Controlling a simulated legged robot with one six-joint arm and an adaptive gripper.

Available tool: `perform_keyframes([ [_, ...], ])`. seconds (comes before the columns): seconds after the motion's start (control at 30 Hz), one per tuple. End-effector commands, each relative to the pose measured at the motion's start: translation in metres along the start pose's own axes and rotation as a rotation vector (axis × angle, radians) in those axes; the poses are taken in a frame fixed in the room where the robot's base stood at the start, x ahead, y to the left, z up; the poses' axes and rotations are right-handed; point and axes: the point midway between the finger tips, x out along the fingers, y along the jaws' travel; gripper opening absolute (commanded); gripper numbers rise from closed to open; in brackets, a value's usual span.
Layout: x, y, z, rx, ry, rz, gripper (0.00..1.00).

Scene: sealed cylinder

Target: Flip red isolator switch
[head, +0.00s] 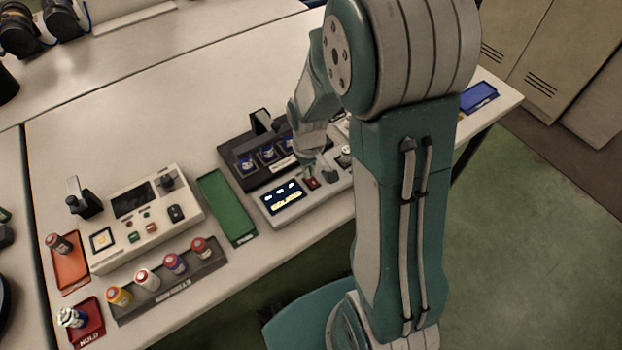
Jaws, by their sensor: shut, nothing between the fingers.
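A light grey control box (278,222) with a lit display stands near the front edge of the table. A small red switch (312,183) sits on its top, just right of the display; I take it to be the isolator switch. Its position is too small to tell. My gripper (322,176) is shut and empty, pointing down just above and beside the red switch. I cannot tell whether it touches the switch. My arm hides the right part of the box.
A dark rack (240,180) with several blue-labelled cylinders stands behind the box. A green tray (226,207) lies to its left. Further left are a white instrument (185,205), a rack of capped cylinders (190,272), an orange tray (68,275) and a red tray (88,333).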

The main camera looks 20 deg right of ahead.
Motion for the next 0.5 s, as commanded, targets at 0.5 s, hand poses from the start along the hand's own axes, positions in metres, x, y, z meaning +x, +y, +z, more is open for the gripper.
perform_keyframes([
  [0.5, 0.0065, -0.0001, 0.0003, 0.0, -0.001, 0.0, 0.0],
])
